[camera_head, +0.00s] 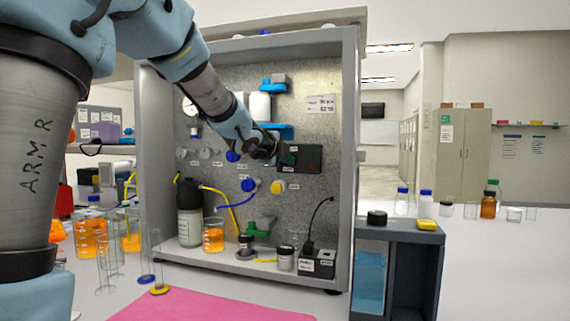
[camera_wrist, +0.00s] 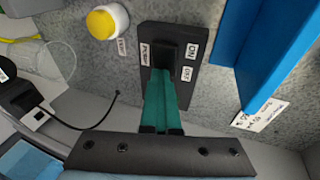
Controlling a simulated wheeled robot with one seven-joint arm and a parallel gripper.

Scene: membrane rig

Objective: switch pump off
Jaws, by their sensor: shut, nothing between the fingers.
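The pump switch box (camera_head: 311,157) is a dark box mounted on the grey back panel of the rig. In the wrist view the box (camera_wrist: 178,33) bears labels reading ON and OFF on one side and PUMP on the other. A black switch lever (camera_wrist: 166,54) stands out from its middle. My gripper (camera_head: 287,156) is in front of the box, with its green fingers shut and empty. In the wrist view the fingertips (camera_wrist: 161,74) are right at the lever's lower end; I cannot tell whether they touch it. Which position the lever is in is unclear.
A yellow knob (camera_wrist: 107,22) and a blue knob (camera_head: 249,185) are on the panel nearby. A blue shelf or bracket (camera_wrist: 275,60) stands out close to the box. Bottles, a beaker (camera_head: 213,238) and a black-plugged box (camera_head: 318,263) stand on the rig floor below.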

